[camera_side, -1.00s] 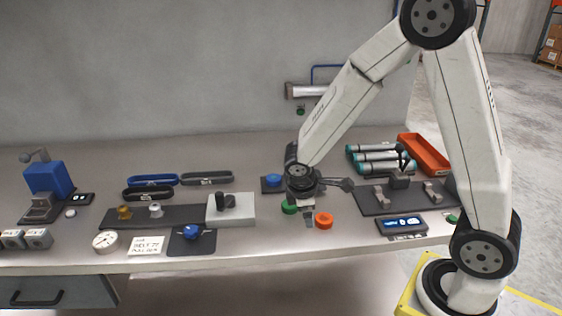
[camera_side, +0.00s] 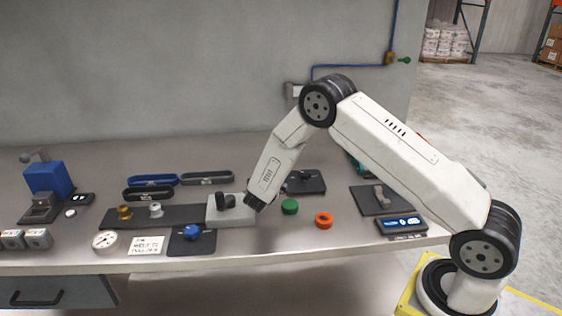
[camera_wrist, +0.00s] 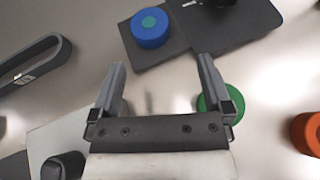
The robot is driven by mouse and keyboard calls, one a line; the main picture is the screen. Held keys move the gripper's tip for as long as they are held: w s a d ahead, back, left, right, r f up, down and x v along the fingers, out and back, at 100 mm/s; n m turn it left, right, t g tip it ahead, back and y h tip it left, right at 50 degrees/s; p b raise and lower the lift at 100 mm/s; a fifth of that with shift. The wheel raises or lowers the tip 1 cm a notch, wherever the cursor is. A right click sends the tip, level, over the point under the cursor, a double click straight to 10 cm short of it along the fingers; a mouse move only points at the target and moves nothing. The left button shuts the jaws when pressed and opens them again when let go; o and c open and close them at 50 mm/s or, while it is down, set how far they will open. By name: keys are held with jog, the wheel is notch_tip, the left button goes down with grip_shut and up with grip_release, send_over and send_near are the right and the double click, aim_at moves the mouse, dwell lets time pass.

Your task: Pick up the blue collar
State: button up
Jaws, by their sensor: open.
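The blue collar (camera_wrist: 150,30) is a short round piece with a teal centre, on the edge of a dark pad (camera_wrist: 178,38) at the top of the wrist view. In the side view my forearm hides it. My gripper (camera_wrist: 160,66) is open and empty, its two fingers apart and pointing towards the collar. The collar lies beyond the fingertips, not between them. A green collar (camera_wrist: 231,95) is partly behind the right finger, and an orange collar (camera_wrist: 308,132) is at the right edge. Both also show in the side view, green (camera_side: 290,207) and orange (camera_side: 324,220).
A white block with a dark knob (camera_side: 230,209) stands left of my gripper. Dark belts (camera_side: 207,178) lie behind it. A dark pad with a blue knob (camera_side: 193,232) is at the front. A lit display (camera_side: 402,224) stands at the right. Bare table surrounds the green and orange collars.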

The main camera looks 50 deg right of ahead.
jog(key=shift+w+f+n+t, duration=0.25)
jog(key=shift+w+n+t, duration=0.05)
jog(key=shift+w+n, duration=0.25)
jog(key=shift+x, duration=3.9)
jog(key=shift+r, duration=0.1)
jog(key=c, duration=1.2)
jog(key=shift+o, duration=0.2)
jog(key=shift+r, duration=0.1)
